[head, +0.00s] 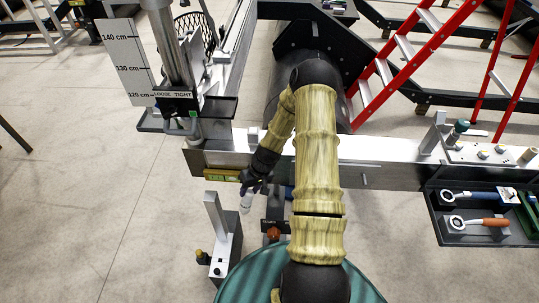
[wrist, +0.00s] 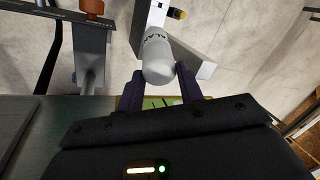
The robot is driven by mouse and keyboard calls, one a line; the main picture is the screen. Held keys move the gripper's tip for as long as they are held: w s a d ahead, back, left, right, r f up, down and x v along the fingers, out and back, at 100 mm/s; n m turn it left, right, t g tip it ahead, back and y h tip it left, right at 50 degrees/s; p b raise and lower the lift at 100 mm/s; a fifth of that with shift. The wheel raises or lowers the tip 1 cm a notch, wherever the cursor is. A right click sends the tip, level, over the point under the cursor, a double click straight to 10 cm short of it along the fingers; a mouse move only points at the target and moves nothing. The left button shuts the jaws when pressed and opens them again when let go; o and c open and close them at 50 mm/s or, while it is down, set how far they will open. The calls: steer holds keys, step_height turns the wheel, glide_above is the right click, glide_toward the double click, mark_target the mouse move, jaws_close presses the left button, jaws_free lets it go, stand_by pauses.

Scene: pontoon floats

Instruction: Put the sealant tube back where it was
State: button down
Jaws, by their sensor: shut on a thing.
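The sealant tube (wrist: 158,58) is a white-grey cylinder with dark lettering, partly readable as "ALAN". It sits between the two dark fingers of my gripper (wrist: 161,88), which is shut on it. In the head view the tube (head: 246,203) shows small and pale below my gripper (head: 256,182), in front of the metal beam. The tube hangs clear of the floor there. Its far end is hidden by the view angle. I cannot tell which spot it came from.
A grey upright bracket (head: 222,236) stands just below the tube. A lever with an orange knob (head: 273,233) is to its right. The metal beam (head: 390,178) runs behind. A black tray (head: 457,235) with wrenches is at right. A red ladder (head: 408,48) stands behind.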

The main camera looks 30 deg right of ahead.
steer(key=s+a+f, duration=0.1)
steer(key=a+f, duration=0.3)
steer(key=f, duration=0.2)
steer(key=s+a+f+n+b, duration=0.1)
steer(key=s+a+f, duration=0.1)
steer(key=f, duration=0.4)
steer(key=shift+a+f, duration=0.2)
steer(key=shift+a, duration=0.65)
steer(key=shift+s+d, duration=0.1)
steer(key=shift+s, duration=0.1)
